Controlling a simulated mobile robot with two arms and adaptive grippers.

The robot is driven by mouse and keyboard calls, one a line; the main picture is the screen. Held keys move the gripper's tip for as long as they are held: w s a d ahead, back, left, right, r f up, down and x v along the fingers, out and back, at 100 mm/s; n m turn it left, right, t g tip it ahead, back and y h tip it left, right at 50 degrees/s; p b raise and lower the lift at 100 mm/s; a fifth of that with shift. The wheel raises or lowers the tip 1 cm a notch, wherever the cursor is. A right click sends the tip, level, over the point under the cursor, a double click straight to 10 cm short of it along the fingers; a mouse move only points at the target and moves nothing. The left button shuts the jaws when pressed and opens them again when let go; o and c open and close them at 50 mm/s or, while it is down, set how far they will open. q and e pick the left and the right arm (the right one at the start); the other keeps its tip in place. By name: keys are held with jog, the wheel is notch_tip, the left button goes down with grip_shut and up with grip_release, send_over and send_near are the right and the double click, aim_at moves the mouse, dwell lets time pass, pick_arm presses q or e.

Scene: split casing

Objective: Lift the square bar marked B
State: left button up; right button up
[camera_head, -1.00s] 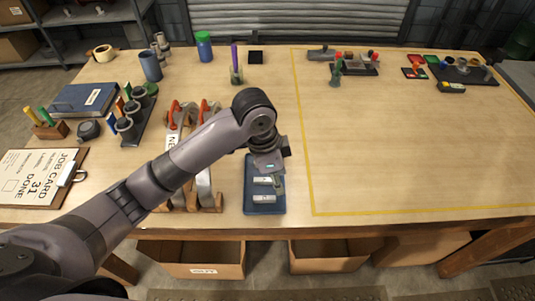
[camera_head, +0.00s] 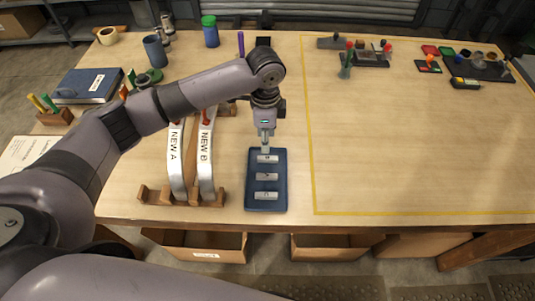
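Three small pale metal bars lie crosswise in a blue tray (camera_head: 282,187) near the front edge of the table: a far bar (camera_head: 276,159), a middle bar (camera_head: 267,177) and a near bar (camera_head: 266,195). Their marks are too small to read, so I cannot tell which is B. My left gripper (camera_head: 265,149) points down at the far bar, with its fingertips just above or at it. I cannot tell whether it touches the bar or how far its fingers are apart. My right gripper is not in view.
Curved strips labelled NEW A (camera_head: 176,165) and NEW B (camera_head: 206,165) stand on a wooden rack (camera_head: 155,195) left of the tray. A yellow-lined area (camera_head: 420,140) to the right is mostly clear. Fixtures with small coloured parts (camera_head: 365,58) stand at its back.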

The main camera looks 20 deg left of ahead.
aim_at(267, 158)
pick_arm(q)
notch_tip(267, 158, down, 2)
jog(key=shift+d+f, duration=0.1)
jog(key=shift+f, duration=0.05)
jog(key=shift+s+f+p, duration=0.1)
jog(key=shift+f+p, duration=0.2)
jog(key=shift+p, duration=0.2)
jog(key=f, duration=0.1)
jog(key=f+p, duration=0.1)
jog(key=f, duration=0.1)
jog(key=shift+d+f+p, duration=0.25)
jog(key=shift+f+p, duration=0.05)
jog(key=shift+f, duration=0.5)
grip_shut()
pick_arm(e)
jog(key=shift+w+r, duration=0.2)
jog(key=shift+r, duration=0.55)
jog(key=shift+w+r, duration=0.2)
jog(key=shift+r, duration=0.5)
